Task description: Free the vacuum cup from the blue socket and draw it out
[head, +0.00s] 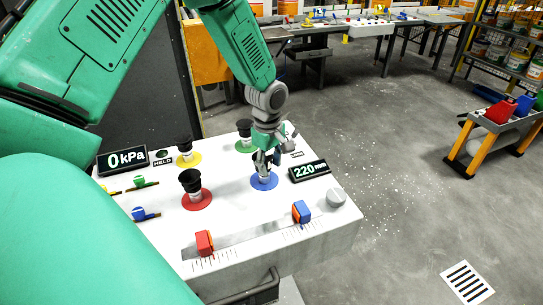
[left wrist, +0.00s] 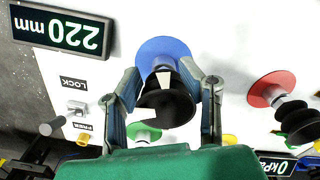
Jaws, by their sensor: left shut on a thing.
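The blue socket (head: 264,182) is a blue disc on the white bench top, and it also shows in the left wrist view (left wrist: 160,48). A black vacuum cup (left wrist: 166,104) with a pale stem stands at this socket. My left gripper (head: 266,158) is above the blue disc with its fingers on both sides of the cup, shut on it; in the left wrist view the fingers (left wrist: 165,80) flank the black bellows. The cup's foot still meets the blue disc. A small lever (left wrist: 75,107) sits between the LOCK and FREE labels; its exact setting is unclear. My right gripper is not seen.
More black cups stand at the red socket (head: 197,200), yellow socket (head: 188,158) and green socket (head: 244,145). Displays read 220 mm (head: 309,171) and 0 kPa (head: 122,160). Red (head: 204,243) and blue (head: 301,211) sliders sit on a front scale, beside a grey knob (head: 336,197).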

